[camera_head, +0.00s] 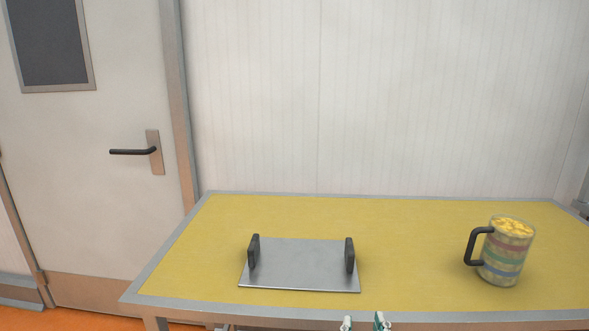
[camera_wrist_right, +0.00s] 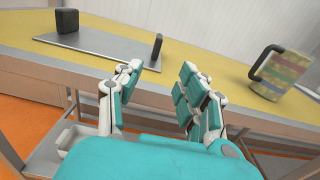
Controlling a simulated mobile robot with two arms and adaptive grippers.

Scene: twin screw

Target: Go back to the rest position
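My right gripper (camera_head: 364,323) shows only its fingertips at the bottom edge of the head view, in front of the table's near edge. In the right wrist view my right gripper (camera_wrist_right: 160,85) has its teal and white fingers spread apart, with nothing between them. It is apart from the things on the table. My left gripper is not in either view.
A yellow-topped table (camera_head: 410,215) with a grey rim holds a metal tray (camera_head: 300,268) with two black handles. A striped mug (camera_head: 505,258) with yellow contents stands upright at the right, its black handle facing left. A closed door (camera_head: 95,200) is at the left.

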